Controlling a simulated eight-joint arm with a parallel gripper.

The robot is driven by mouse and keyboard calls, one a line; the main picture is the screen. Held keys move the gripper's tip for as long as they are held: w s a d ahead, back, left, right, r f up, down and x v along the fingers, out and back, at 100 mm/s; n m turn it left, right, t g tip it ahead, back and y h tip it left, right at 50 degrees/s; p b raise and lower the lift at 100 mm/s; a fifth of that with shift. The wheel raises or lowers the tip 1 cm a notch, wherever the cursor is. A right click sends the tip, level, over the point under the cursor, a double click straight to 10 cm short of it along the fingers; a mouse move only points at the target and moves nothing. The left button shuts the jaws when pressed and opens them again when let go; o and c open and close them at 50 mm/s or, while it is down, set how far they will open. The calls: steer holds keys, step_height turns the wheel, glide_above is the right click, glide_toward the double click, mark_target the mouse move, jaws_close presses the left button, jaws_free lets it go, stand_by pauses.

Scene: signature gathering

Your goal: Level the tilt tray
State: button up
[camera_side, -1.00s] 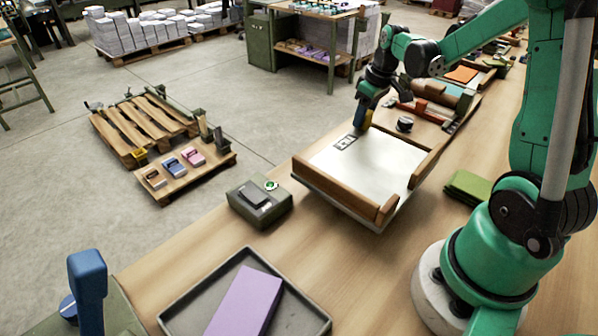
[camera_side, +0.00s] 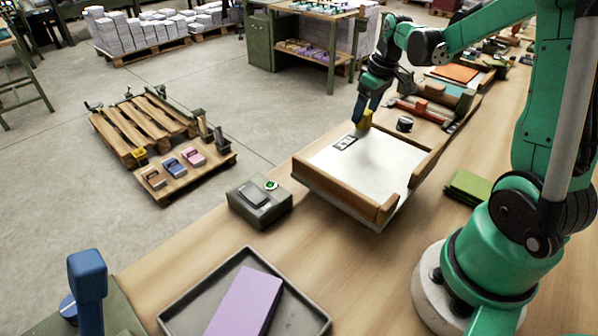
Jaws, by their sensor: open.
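The tilt tray (camera_side: 372,184) is a pale flat plate with wooden rails along its near and right sides, standing on the wooden bench. It looks tilted, with its near corner beside the bench edge. A small printed black-and-white mark (camera_side: 344,143) lies at its far left part. My gripper (camera_side: 365,118) hangs at the tray's far edge, with blue and yellow finger parts. The yellow part is close to the tray's far edge; I cannot tell whether it touches. My gripper is open, and nothing shows between its fingers.
A green box with a dark device (camera_side: 252,197) stands left of the tray. A grey tray (camera_side: 190,302) holds a purple block (camera_side: 245,303) in front. A green folded cloth (camera_side: 468,187) lies right. A dark round knob (camera_side: 404,124) stands behind.

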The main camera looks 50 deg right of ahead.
steer(key=shift+s+r, duration=0.2)
steer(key=shift+r, duration=0.75)
steer(key=shift+s+r, duration=0.2)
steer(key=shift+r, duration=0.7)
steer(key=s+a+r+t, duration=0.1)
steer(key=s+a+t, duration=0.1)
steer(key=a, duration=0.7)
steer(key=s+a+r+t, duration=0.1)
steer(key=s+a+t, duration=0.1)
steer(key=a, duration=0.8)
steer(key=shift+t, duration=0.5)
steer(key=shift+a, duration=0.1)
